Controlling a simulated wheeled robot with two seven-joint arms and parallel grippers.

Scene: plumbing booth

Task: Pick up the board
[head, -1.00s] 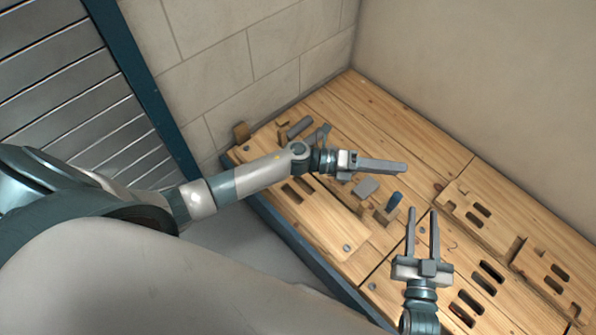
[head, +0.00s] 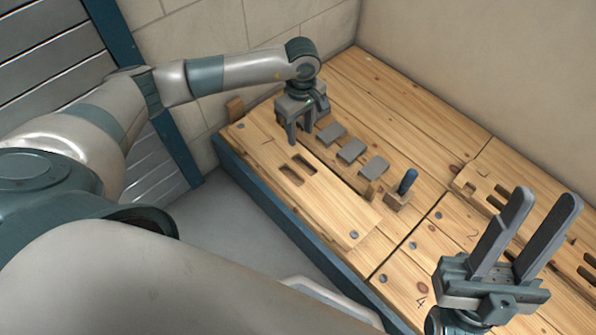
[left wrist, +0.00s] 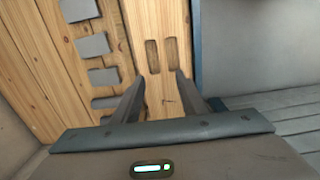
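A long wooden board (head: 325,205) with two slots lies along the left edge of the bench. It also shows in the left wrist view (left wrist: 162,90), with its slots between the finger lines. My left gripper (head: 299,140) points down over the far part of this board. Its fingers are apart with nothing seen between them (left wrist: 160,82); I cannot tell whether they touch the board. My right gripper (head: 545,198) is open and empty at the lower right, fingers pointing up in the picture, over the bench's right part.
Several flat grey blocks (head: 351,151) lie in a row right of the board. A blue-handled tool (head: 407,182) stands in a small wooden block (head: 397,201). Another slotted wooden piece (head: 480,188) lies at the right. Walls close off the back; the far right planks are bare.

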